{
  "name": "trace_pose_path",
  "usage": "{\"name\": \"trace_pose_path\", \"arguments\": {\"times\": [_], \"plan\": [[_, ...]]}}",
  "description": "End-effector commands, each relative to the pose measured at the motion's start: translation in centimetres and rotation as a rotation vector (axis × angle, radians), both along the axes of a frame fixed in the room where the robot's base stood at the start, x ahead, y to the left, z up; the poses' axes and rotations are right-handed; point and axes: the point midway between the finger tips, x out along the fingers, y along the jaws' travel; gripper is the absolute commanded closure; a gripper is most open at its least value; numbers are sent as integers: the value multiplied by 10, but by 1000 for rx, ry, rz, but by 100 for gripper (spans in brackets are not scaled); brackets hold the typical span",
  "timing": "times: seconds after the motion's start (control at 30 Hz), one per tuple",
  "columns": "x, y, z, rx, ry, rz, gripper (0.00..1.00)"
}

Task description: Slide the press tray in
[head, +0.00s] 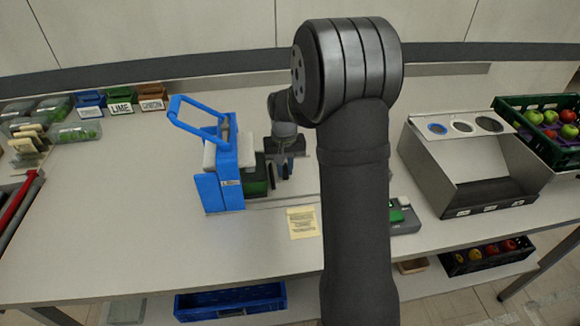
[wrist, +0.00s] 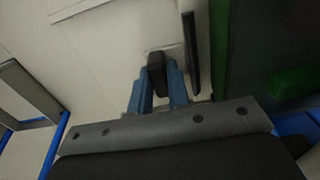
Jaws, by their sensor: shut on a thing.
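The press (head: 222,182) is a blue and white frame with a raised blue lever handle (head: 190,112), standing on the table left of my arm. A dark green tray-like part (head: 256,185) shows at its right side, partly out of the frame. My gripper (head: 283,170) is just right of this part. In the wrist view my gripper (wrist: 160,76) has its two blue fingers shut on a small dark block (wrist: 157,70), apparently the tray's handle. A dark green surface with a bright green piece (wrist: 290,82) lies to the right there. My arm hides part of the area right of the press.
A yellow note (head: 302,222) lies in front of the press. Small labelled bins (head: 121,100) and clear boxes stand at the back left. A metal sorting box (head: 470,165) and a green crate of apples (head: 535,105) stand right. The front left table is clear.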

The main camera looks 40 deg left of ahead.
Motion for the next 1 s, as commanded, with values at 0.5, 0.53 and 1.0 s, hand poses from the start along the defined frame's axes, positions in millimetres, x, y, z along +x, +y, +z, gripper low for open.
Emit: {"name": "trace_pose_path", "arguments": {"times": [0.5, 0.53, 1.0], "plan": [[1, 0, 2, 1, -1, 0, 62], [1, 0, 3, 1, -1, 0, 62], [1, 0, 98, 5, -5, 0, 62]]}}
